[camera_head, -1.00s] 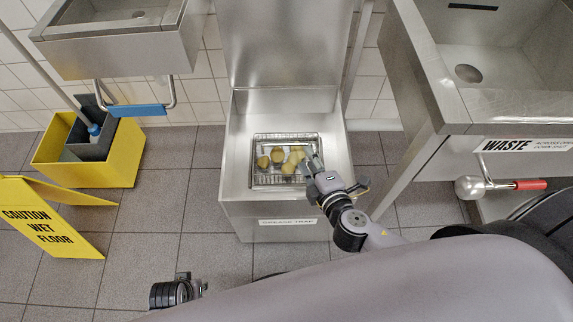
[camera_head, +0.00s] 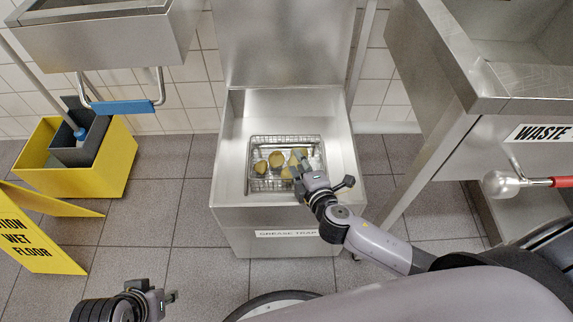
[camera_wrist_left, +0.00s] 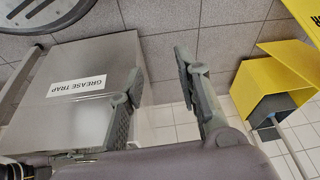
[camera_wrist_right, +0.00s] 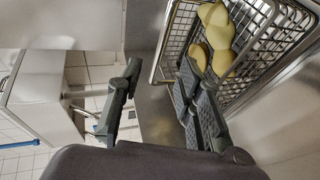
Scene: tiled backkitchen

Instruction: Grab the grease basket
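The grease basket (camera_head: 268,184) is a wire basket holding several yellowish lumps. It sits inside the open steel grease trap (camera_head: 232,205). My right gripper (camera_head: 298,164) is over the basket's front right part, hiding some of it. In the right wrist view, the basket (camera_wrist_right: 168,50) is close, with one finger overlapping its wires and the other outside. That gripper (camera_wrist_right: 158,82) is open; I cannot tell whether it touches the basket. My left gripper (camera_head: 165,294) is low at the front left, away from the trap. In the left wrist view, it (camera_wrist_left: 158,72) is open and empty.
A yellow mop bucket (camera_head: 100,175) and a yellow wet-floor sign (camera_head: 40,240) stand left. A steel sink (camera_head: 105,45) overhangs at upper left. A waste unit (camera_head: 440,140) with a red-handled lever (camera_head: 562,182) stands right. The trap's raised lid (camera_head: 285,45) is behind. Floor between sign and trap is clear.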

